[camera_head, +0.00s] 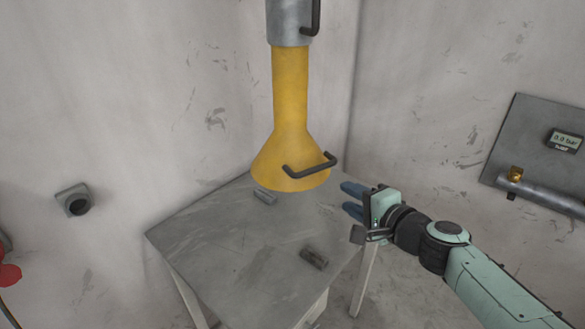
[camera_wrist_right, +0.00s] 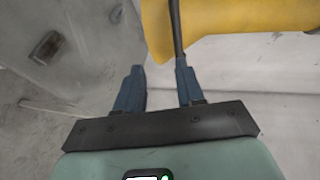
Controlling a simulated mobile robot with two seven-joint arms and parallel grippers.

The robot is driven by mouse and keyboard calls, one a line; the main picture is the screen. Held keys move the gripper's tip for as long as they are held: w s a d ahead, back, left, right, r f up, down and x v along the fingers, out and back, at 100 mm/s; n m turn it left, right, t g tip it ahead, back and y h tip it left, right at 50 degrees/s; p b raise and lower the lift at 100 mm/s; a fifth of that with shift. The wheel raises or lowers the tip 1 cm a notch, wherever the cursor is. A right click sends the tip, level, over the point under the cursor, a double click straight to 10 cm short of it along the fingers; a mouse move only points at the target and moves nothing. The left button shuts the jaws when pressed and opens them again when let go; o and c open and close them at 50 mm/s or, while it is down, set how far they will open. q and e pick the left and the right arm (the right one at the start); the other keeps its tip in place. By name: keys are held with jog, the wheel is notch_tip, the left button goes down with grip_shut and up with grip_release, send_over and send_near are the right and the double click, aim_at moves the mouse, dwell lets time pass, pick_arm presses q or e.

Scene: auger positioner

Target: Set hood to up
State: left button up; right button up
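The hood is a yellow funnel (camera_head: 290,130) hanging from a grey pipe (camera_head: 288,22) above the table, with its wide end down. A black bar handle (camera_head: 312,171) sticks out from its lower cone. My right gripper (camera_head: 347,199) is open and empty, to the right of the hood and a little below the handle in the head view. In the right wrist view, the yellow hood (camera_wrist_right: 225,28) fills the top right. The handle (camera_wrist_right: 176,30) lines up with the tip of the right-hand finger of my gripper (camera_wrist_right: 159,70); I cannot tell whether they touch. My left gripper is out of view.
A wall panel (camera_head: 540,150) with a pressure display and pipe is at the right.

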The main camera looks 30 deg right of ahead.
aim_at(316, 171)
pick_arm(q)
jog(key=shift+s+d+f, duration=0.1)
pick_arm(e)
jog(key=shift+t, duration=0.3)
jog(key=x, duration=0.4)
jog(key=r+x, duration=0.1)
jog(key=x, duration=0.3)
jog(key=r+x, duration=0.1)
jog(key=x, duration=0.3)
jog(key=shift+w+a, duration=0.4)
jog(key=shift+w, duration=0.25)
jog(key=shift+c, duration=0.4)
